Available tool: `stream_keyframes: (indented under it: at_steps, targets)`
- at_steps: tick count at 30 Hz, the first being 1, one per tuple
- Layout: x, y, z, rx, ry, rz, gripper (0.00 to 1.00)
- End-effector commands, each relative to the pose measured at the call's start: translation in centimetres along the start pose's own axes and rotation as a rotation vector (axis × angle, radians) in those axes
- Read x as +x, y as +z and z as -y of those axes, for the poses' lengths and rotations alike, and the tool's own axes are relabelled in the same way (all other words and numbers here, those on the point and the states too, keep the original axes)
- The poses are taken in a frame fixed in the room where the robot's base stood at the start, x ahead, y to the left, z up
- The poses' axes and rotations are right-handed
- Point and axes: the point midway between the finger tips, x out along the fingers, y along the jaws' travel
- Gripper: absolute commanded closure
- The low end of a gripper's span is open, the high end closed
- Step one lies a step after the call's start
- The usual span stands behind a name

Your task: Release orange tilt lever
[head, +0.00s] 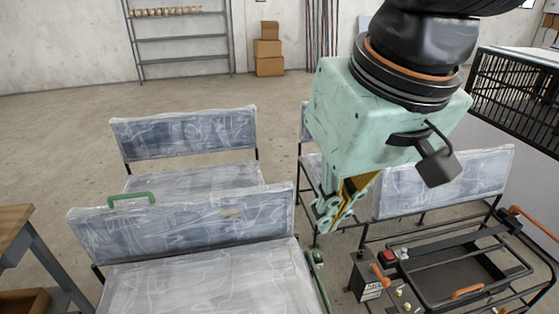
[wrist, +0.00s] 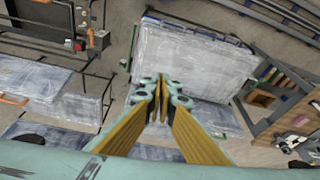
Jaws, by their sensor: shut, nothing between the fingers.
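Several orange parts sit on the black frame rig at the lower right of the head view. A short orange lever (head: 380,276) stands beside a black box with a red button; I cannot tell for sure that it is the tilt lever. An orange grip (head: 467,291) lies on the tray rail, and an orange bar (head: 533,224) is at the far right. In the wrist view a small orange piece (wrist: 78,46) shows at the upper left. My gripper (head: 328,220) is shut and empty, pointing down above the seats, left of the rig and apart from the levers. Its fingertips (wrist: 160,88) meet in the wrist view.
Plastic-wrapped bench seats (head: 190,235) stand left and behind. One has a green handle (head: 132,197). A green lever (head: 318,258) is beside the front seat. A wooden workbench (head: 20,225) is at far left, and a black mesh cage (head: 515,90) at right.

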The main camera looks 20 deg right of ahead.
Motion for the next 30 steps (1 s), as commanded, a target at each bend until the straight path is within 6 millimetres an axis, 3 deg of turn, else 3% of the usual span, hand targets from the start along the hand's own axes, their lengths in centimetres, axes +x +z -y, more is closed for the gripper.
stream_keyframes:
  at_steps: [17, 30]
  targets:
    - [1.5, -7.0, -3.0, 0.198, -0.012, 0.127, 1.0]
    - [4.0, -11.8, -6.9, 0.36, -0.029, 0.217, 1.0]
